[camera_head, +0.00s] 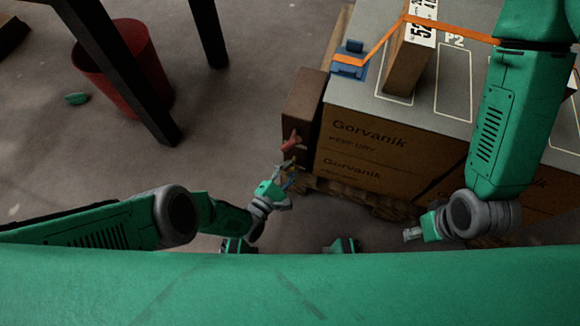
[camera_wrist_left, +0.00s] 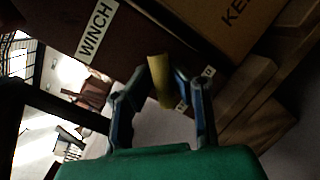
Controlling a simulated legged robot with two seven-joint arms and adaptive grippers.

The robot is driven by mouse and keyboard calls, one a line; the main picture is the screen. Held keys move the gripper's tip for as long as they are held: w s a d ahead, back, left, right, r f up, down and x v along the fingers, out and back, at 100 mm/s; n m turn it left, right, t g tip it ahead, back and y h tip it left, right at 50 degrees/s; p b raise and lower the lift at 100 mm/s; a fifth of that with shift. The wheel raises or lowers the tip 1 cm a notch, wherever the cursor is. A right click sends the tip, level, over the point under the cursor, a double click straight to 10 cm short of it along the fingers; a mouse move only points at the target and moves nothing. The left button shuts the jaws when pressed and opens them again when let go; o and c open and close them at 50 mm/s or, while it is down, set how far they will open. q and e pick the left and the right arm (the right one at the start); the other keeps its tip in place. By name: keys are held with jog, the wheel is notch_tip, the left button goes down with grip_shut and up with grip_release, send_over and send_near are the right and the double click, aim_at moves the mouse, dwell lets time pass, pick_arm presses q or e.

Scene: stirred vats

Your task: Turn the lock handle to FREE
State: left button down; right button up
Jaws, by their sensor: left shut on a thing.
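The lock handle, a short yellow bar (camera_wrist_left: 159,82), shows in the left wrist view at the lower edge of a dark brown box (camera_wrist_left: 60,70) labelled WINCH. My left gripper (camera_wrist_left: 160,85) is shut on the yellow handle, with one finger on each side of it. Small white labels (camera_wrist_left: 208,71) sit close to the handle, but their letters are too small to read. In the head view my left gripper (camera_head: 286,172) is at the low front of the brown box (camera_head: 303,105), below a red part. My right gripper (camera_head: 411,234) hangs at the lower right, away from the box; its fingers are unclear.
Stacked cartons (camera_head: 365,150) marked Gorvanik stand on a wooden pallet (camera_head: 370,200) right of the brown box. An orange strap (camera_head: 385,40) crosses the grey top to a blue fitting (camera_head: 349,58). A red bin (camera_head: 130,70) stands upper left.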

pick_arm(q)
jog(key=shift+s+f, duration=0.35)
jog(key=c, duration=1.5)
grip_release()
jog(key=shift+d, duration=0.1)
jog(key=shift+w+r, duration=0.15)
